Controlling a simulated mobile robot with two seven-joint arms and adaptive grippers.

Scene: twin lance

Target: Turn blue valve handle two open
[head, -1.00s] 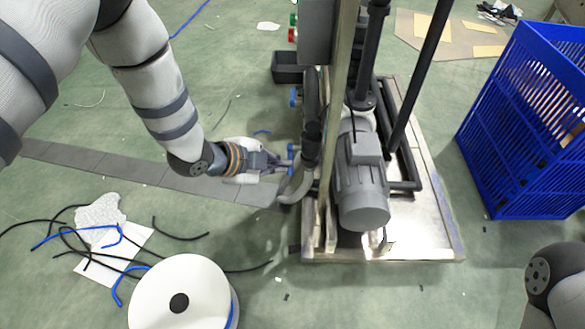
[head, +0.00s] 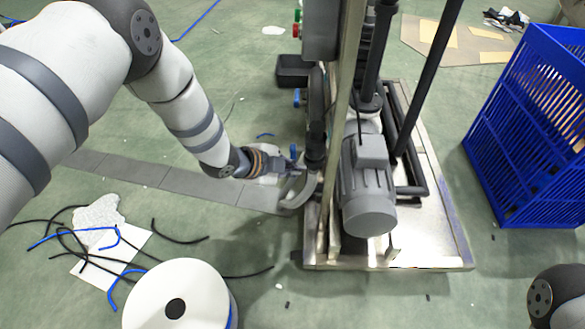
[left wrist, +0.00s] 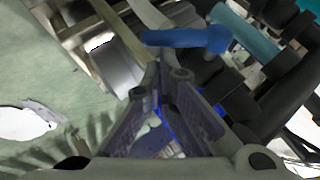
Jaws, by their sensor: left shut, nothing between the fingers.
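A blue valve handle (head: 293,151) shows on the left side of the pump skid, beside the dark vertical pipe. In the left wrist view the blue handle (left wrist: 185,38) lies crosswise just beyond my fingertips, with a rounded hub at its right end. My left gripper (head: 288,166) is at this handle, its fingers shut with nothing between them; it also shows in the left wrist view (left wrist: 165,75). I cannot tell whether the fingertips touch the handle. A second blue handle (head: 297,97) sits farther back on the same side. My right gripper is out of view.
The grey pump motor (head: 368,185) stands on a metal base plate (head: 425,235), right of an upright post. A white spool (head: 178,300) and loose cables lie front left. A blue crate (head: 535,130) stands right.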

